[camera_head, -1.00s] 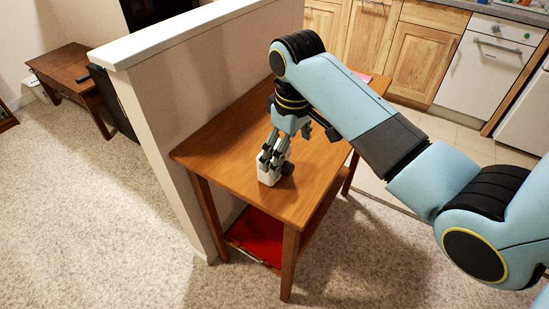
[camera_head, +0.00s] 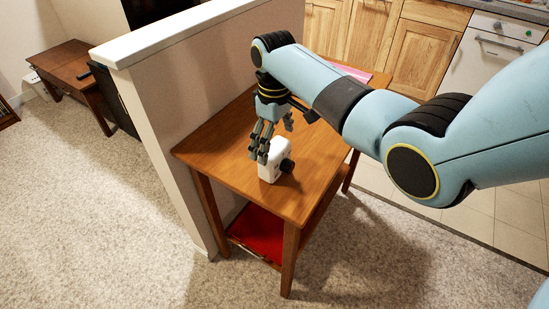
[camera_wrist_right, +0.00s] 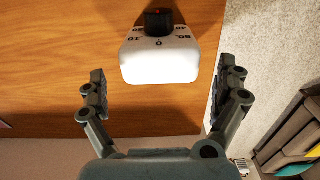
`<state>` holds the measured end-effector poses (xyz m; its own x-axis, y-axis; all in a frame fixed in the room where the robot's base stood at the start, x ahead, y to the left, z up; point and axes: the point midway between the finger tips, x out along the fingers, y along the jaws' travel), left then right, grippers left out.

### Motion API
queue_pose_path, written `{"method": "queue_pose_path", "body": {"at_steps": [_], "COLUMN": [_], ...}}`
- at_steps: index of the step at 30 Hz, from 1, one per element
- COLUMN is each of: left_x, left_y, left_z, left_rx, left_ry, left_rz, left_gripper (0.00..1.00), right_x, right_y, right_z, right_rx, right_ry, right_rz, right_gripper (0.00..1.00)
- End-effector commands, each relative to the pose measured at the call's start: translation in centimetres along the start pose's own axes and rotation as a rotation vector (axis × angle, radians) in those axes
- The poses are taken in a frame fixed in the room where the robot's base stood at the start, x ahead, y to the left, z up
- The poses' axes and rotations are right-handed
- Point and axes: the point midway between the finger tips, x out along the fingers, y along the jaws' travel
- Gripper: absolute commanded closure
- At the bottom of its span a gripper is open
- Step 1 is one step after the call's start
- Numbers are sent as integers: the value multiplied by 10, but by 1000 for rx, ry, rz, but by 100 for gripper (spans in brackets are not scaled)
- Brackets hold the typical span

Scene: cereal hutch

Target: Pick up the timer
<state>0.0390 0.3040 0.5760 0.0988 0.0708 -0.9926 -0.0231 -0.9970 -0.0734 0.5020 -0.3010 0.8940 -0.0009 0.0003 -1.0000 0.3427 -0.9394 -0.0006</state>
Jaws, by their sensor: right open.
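The timer (camera_head: 270,163) is a small white block with a black knob on its right side. It stands near the front corner of the wooden table. In the right wrist view the timer (camera_wrist_right: 160,55) shows its numbers and black dial, ahead of and between my two spread fingers. My right gripper (camera_head: 258,154) is open and empty, just behind and left of the timer, with its fingertips close to it in the head view. The right wrist view shows the right gripper (camera_wrist_right: 166,95) with a clear gap around the timer. My left gripper is not in view.
A pink item (camera_head: 352,73) lies at the table's far end. Kitchen cabinets stand behind. Open carpet lies in front.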

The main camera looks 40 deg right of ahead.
Motion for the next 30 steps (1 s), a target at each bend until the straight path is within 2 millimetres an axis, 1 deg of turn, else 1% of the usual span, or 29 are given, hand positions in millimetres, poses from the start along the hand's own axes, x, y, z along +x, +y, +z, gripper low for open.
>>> {"method": "queue_pose_path", "body": {"at_steps": [3, 5, 12, 13, 24, 25, 30], "left_x": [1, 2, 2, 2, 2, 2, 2], "left_y": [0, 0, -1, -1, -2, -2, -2], "left_z": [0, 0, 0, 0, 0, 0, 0], "left_rx": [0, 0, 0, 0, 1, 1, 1], "left_ry": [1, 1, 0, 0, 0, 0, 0], "left_rz": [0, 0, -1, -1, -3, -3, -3], "left_gripper": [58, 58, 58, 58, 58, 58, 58], "right_x": [17, 22, 24, 24, 24, 24, 24], "right_y": [-1, -1, 0, 0, 0, 0, 0], "right_z": [1, 1, 1, 1, 1, 1, 1], "right_rx": [0, 0, -1, 0, 0, 0, 0], "right_ry": [-1, -1, 1, 1, 1, 1, 1], "right_rz": [-1, -1, 1, 1, 1, 1, 1], "right_gripper": [0, 0, 0, 1, 50, 52, 52]}}
